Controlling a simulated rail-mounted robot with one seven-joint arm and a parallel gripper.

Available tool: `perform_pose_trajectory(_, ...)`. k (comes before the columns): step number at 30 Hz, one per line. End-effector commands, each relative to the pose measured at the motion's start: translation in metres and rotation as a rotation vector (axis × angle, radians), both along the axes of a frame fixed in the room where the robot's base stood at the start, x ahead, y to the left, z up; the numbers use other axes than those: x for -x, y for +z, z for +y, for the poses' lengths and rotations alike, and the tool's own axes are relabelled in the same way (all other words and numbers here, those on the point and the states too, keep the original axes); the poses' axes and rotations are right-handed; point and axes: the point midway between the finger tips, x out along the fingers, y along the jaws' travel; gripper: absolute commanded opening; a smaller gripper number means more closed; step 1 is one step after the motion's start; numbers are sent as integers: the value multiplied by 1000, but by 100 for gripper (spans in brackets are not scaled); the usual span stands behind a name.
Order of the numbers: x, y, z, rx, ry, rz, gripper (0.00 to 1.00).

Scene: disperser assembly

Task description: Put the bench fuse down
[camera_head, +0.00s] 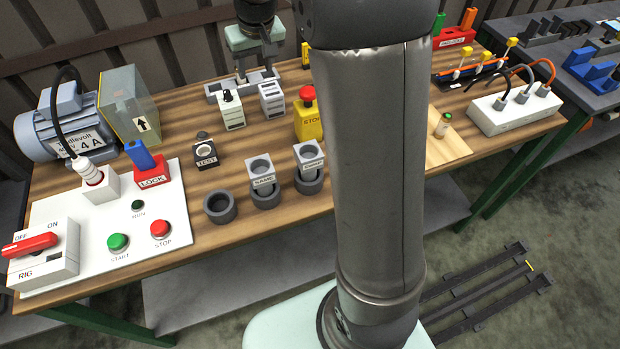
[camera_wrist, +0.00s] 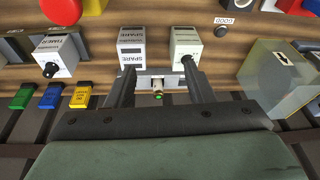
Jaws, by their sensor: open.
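My gripper (camera_wrist: 157,74) is open, with its two fingers well apart over the grey holder (camera_wrist: 150,79) at the back of the bench. Another small cylinder with a green top (camera_head: 442,125) stands on the pale wooden pad (camera_head: 448,149) at the right. I cannot tell which one is the bench fuse.
Two white modules (camera_head: 230,110) (camera_head: 271,100) stand at the holder, close to the fingers. A yellow stop box (camera_head: 308,120) is to the right. A clear cover (camera_head: 131,105) and motor (camera_head: 60,125) stand left. Grey round sockets (camera_head: 219,206) line the front.

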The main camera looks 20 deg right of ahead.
Motion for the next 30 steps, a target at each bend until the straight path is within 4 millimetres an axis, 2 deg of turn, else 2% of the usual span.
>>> perform_pose_trajectory(1, 44, 5, 2, 0, -8, 21, 48)
perform_pose_trajectory(6, 179, -8, 5, 13, -36, 107, 48)
perform_pose_trajectory(9, 243, -24, 5, 26, -49, 147, 48)
perform_pose_trajectory(12, 286, -39, 5, 36, -58, 173, 48)
perform_pose_trajectory(15, 310, -49, 4, 44, -63, 190, 48)
perform_pose_trajectory(18, 317, -53, 4, 46, -66, 196, 48)
perform_pose_trajectory(30, 317, -53, 4, 46, -65, 197, 48)
